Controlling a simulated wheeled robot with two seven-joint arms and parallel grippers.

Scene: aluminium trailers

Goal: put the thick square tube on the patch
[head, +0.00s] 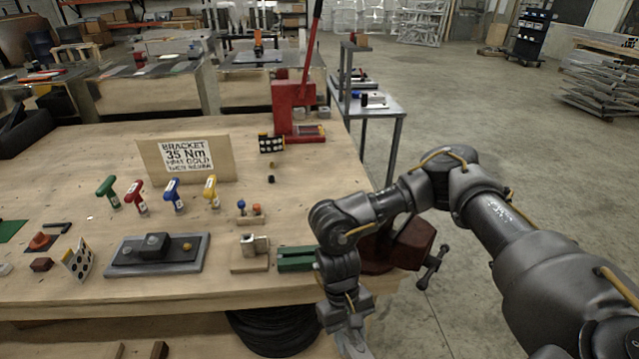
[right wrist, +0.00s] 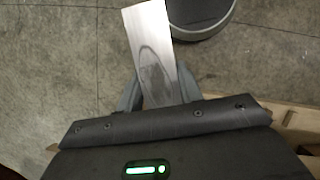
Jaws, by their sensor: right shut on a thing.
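My right gripper (head: 352,342) hangs low in front of the workbench's front edge, at the bottom of the head view. In the right wrist view the right gripper (right wrist: 158,82) is shut on a bright grey metal piece with a flat face, which I take as the thick square tube (right wrist: 150,40). It sticks out past the fingertips; its thickness and far end shape cannot be told. A flat green patch (head: 10,230) lies on the workbench at the far left, cut by the picture edge. My left gripper is not in view.
The workbench (head: 90,205) holds T-handled tools (head: 173,196), a grey fixture plate (head: 157,254), a wooden sign (head: 186,160), a green block (head: 296,258) and a dark red vise (head: 400,245) beside my right arm. A red lever press (head: 293,105) stands behind. Bare wood lies between them.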

